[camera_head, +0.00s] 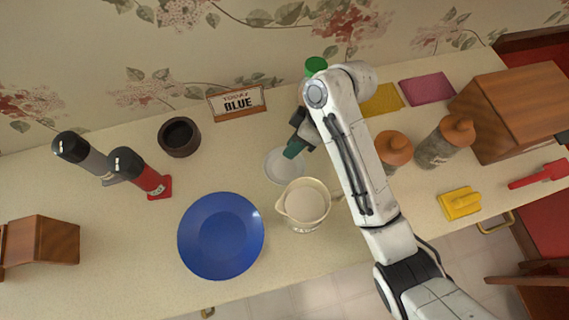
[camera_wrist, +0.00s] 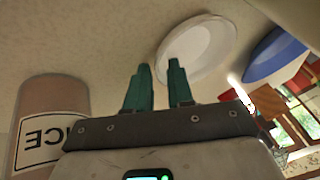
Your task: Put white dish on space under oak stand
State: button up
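The white dish (camera_head: 283,168) lies flat on the counter near the middle, behind the cream jug. It also shows in the wrist view (camera_wrist: 200,45), just beyond my fingertips. My gripper (camera_head: 292,151) is over the dish's back right edge. In the wrist view my two teal fingers (camera_wrist: 159,72) are apart with nothing gripped between them; the right fingertip overlaps the dish's near edge in the picture. I cannot tell whether it touches. A brown wooden piece (camera_head: 42,240) stands at the far left and a larger wooden box (camera_head: 510,110) at the right; which is the oak stand is unclear.
A cream jug (camera_head: 306,204) stands close in front of the dish. A blue plate (camera_head: 220,236) lies left of it. Clay-topped jars (camera_head: 445,142) stand right.

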jog(key=shift+f, duration=0.1)
jog(key=shift+c, duration=0.2)
grip_shut()
notch_tip(320, 180, up, 10)
jog(key=p, duration=0.3)
